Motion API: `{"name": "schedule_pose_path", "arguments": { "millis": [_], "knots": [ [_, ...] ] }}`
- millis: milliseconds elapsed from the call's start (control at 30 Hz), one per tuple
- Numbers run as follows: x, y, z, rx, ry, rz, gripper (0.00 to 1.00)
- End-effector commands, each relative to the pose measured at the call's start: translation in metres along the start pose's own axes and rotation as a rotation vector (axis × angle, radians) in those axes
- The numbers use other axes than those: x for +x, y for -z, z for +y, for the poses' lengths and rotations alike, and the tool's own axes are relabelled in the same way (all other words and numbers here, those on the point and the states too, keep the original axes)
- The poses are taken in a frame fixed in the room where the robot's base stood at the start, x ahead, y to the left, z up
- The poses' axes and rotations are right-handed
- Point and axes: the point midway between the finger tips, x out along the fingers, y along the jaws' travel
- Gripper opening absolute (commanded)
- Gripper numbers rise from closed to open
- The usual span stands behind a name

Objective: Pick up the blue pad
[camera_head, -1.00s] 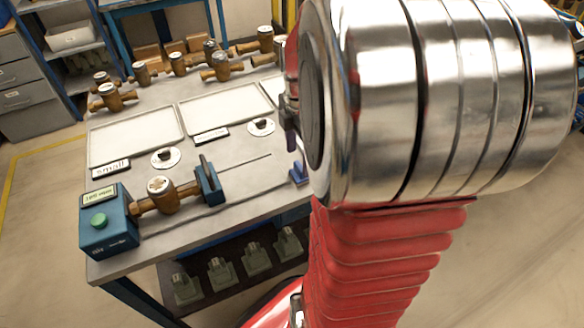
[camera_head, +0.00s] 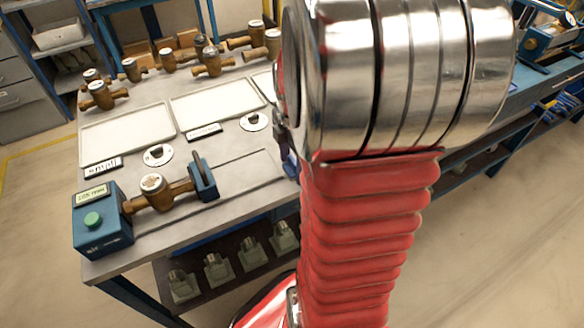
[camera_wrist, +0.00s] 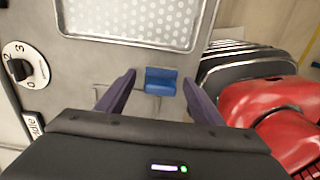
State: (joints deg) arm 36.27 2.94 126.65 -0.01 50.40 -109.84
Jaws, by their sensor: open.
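The blue pad (camera_wrist: 160,80) is a small blue block with a raised back part, on the grey bench top in the wrist view. The height of the fingertips over the bench cannot be told. In the head view my arm hides most of the gripper.
A blue test unit with a green button (camera_head: 93,220) and a clamped brass meter (camera_head: 152,186) stand at the bench's front left. White trays (camera_head: 127,133) lie behind. Several brass meters stand at the back. A dial (camera_wrist: 24,66) is at left in the wrist view.

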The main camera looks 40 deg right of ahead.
Motion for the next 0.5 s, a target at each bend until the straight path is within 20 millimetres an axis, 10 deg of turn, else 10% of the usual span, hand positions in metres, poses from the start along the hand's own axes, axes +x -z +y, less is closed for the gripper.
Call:
{"name": "schedule_pose_path", "arguments": {
  "millis": [500],
  "knots": [
    [-0.0005,0.0003,0.0001,-0.001,0.000,0.000,0.56]
  ]
}}
